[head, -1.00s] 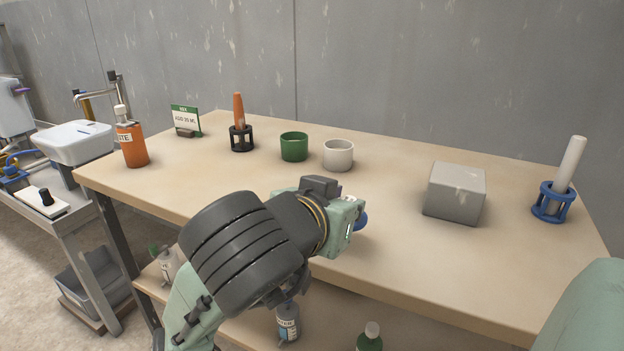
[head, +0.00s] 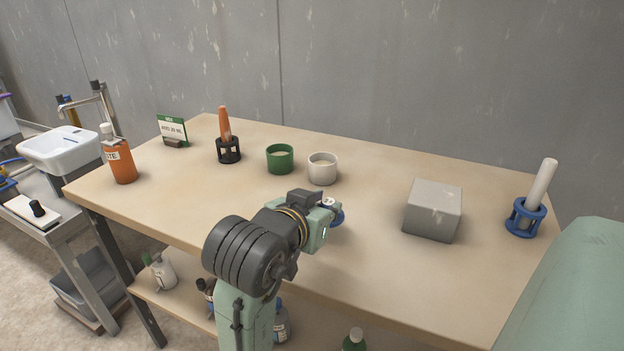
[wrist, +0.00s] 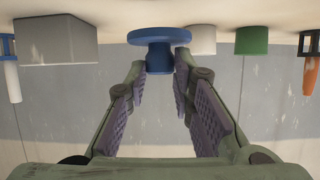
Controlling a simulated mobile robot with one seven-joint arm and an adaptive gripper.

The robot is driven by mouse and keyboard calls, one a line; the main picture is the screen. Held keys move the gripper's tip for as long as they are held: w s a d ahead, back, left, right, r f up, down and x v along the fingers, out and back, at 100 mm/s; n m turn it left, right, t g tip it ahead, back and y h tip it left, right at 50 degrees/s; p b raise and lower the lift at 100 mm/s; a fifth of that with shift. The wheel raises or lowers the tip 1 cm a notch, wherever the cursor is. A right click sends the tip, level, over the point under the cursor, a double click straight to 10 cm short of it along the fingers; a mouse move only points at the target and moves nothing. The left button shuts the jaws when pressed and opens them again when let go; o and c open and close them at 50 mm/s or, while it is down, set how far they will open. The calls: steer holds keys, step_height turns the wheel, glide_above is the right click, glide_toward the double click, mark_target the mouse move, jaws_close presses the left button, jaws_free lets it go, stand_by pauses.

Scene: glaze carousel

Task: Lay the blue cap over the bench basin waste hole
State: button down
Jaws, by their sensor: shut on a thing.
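My gripper (wrist: 160,72) is shut on the narrow stem of the blue cap (wrist: 158,36). The wrist view looks upside down, and the cap's wide round disc shows beyond the fingertips. In the head view, part of the blue cap (head: 339,215) shows past my gripper (head: 328,216), over the front middle of the wooden bench. The white basin (head: 45,150) is at the far left, beside the bench, with a tap behind it. Its waste hole cannot be made out.
The wooden bench (head: 370,260) bears an orange bottle (head: 120,162), a sign (head: 173,130), a black holder (head: 228,150), a green cup (head: 280,158), a white cup (head: 322,170), a grey block (head: 433,211) and a blue holder (head: 525,218). Its front left is clear.

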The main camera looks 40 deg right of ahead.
steer(key=w+p, duration=0.1)
steer(key=d+p, duration=0.1)
steer(key=shift+w+r+p, duration=0.3)
steer(key=shift+w+p, duration=0.05)
steer(key=shift+p, duration=0.05)
steer(key=w+d, duration=0.1)
steer(key=w, duration=0.1)
steer(key=w+d+f, duration=0.1)
steer(key=w+d, duration=0.2)
steer(key=w, duration=0.1)
steer(key=shift+w+d+f, duration=0.15)
steer(key=shift+w, duration=0.05)
steer(key=shift+w+d+f+p, duration=0.15)
steer(key=shift+f+p, duration=0.3)
steer(key=shift+f, duration=1.4)
steer(key=shift+f, duration=0.25)
steer(key=c, duration=1.4)
jaws_free()
steer(key=shift+r, duration=0.1)
